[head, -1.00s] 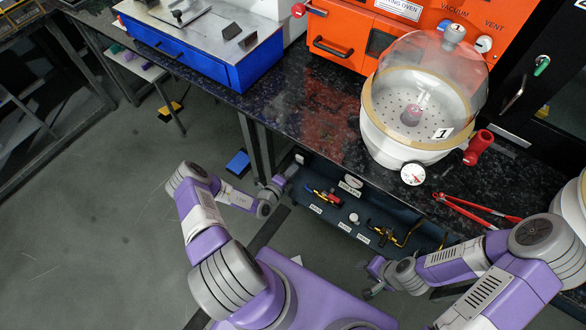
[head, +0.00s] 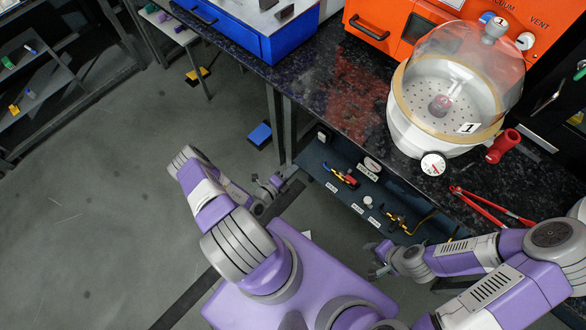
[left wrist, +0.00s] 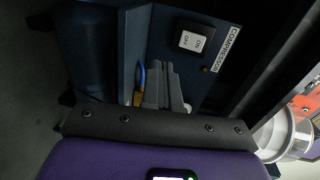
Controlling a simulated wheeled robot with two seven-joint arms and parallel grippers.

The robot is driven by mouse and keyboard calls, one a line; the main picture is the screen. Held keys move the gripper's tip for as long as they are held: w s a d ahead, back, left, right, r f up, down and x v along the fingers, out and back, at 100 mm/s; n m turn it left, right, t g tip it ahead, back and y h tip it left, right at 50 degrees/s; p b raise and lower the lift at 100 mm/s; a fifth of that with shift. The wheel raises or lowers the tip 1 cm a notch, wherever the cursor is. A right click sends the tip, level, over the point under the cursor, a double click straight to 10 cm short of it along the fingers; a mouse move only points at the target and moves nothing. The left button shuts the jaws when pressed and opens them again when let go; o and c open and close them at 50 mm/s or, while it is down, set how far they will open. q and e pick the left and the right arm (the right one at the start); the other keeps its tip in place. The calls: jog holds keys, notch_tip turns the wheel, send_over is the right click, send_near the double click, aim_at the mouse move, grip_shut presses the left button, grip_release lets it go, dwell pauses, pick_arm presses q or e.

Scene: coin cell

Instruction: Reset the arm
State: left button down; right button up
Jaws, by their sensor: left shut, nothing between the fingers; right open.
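My left arm reaches in from the left in the head view, bent at the elbow. Its gripper (head: 276,186) is low in front of the bench, just left of the shelf under the bench top, and apart from it. In the left wrist view its fingers (left wrist: 164,88) are together and hold nothing. Behind them is a blue panel (left wrist: 212,70) with an on/off switch (left wrist: 194,40) and a "COMPRESSOR" label. My right gripper (head: 378,258) is at the lower edge of the shelf, small in view, open and empty.
The dark bench top (head: 335,100) carries a glass-domed chamber (head: 455,85) marked 1, red-handled pliers (head: 490,208), a blue box (head: 250,35) and an orange oven (head: 390,30). The under-shelf (head: 320,165) holds several small fittings. The floor at left is mostly clear.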

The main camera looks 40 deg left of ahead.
pick_arm(q)
jog(key=s+d+r+m+g+h, duration=0.3)
jog(key=d+m+g+h, duration=0.25)
jog(key=d+m, duration=0.4)
jog(key=s+d+r+m+g+h, duration=0.3)
jog(key=d+m+g+h, duration=0.3)
jog(key=d+m, duration=0.4)
jog(key=s+d+r+m+g+y+p, duration=0.15)
jog(key=s+m+g+y, duration=0.6)
jog(key=m, duration=1.15)
jog(key=w+r+m+t, duration=0.1)
jog(key=m, duration=0.3)
jog(key=w+r+m+t, duration=0.1)
jog(key=r+m, duration=0.1)
jog(key=m, duration=0.2)
jog(key=w+r+m+t+y, duration=0.1)
jog(key=m, duration=0.3)
jog(key=shift+a+r+p, duration=0.15)
jog(key=shift+r+p, duration=0.15)
jog(key=shift+p, duration=0.05)
